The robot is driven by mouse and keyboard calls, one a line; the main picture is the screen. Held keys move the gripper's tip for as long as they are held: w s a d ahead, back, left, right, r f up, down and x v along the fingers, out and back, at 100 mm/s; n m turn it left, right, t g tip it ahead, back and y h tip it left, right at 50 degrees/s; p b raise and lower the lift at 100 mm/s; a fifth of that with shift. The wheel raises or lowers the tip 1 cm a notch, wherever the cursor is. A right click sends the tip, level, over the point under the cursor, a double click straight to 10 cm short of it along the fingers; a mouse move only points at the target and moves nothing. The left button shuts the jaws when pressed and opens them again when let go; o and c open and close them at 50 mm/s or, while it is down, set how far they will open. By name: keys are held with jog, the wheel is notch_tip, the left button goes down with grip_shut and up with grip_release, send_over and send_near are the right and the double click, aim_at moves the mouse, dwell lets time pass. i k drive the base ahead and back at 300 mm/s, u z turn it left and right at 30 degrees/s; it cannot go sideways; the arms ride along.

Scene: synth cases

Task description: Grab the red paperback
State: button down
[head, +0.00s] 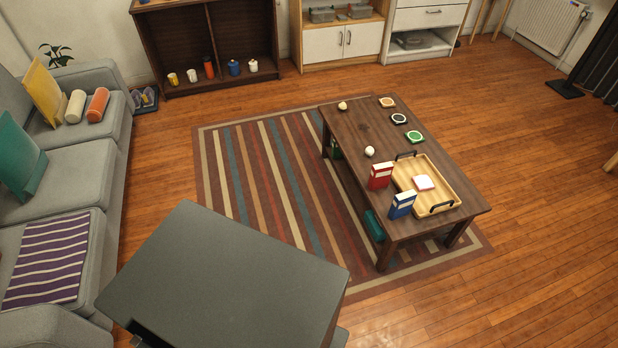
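A red book-like block with a white band (380,177), matching the red paperback, stands upright on the brown coffee table (455,165). It is near the table's left edge, close beside the wooden tray (447,181); whether they touch is hard to tell. A similar blue and white block (402,205) stands nearer to me. A small white item with red edges (424,183) lies in the tray. My gripper is not in view.
A striped rug (240,180) lies under the table. A grey sofa (60,165) lines the left. A dark open shelf (160,45) with cups stands at the back. Several coasters and two pale balls are on the table. Wooden floor is free to the right.

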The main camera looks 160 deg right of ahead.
aim_at(380, 175)
jog(key=u, duration=5.95)
jog(key=i, duration=1)
jog(key=u, duration=3.1)
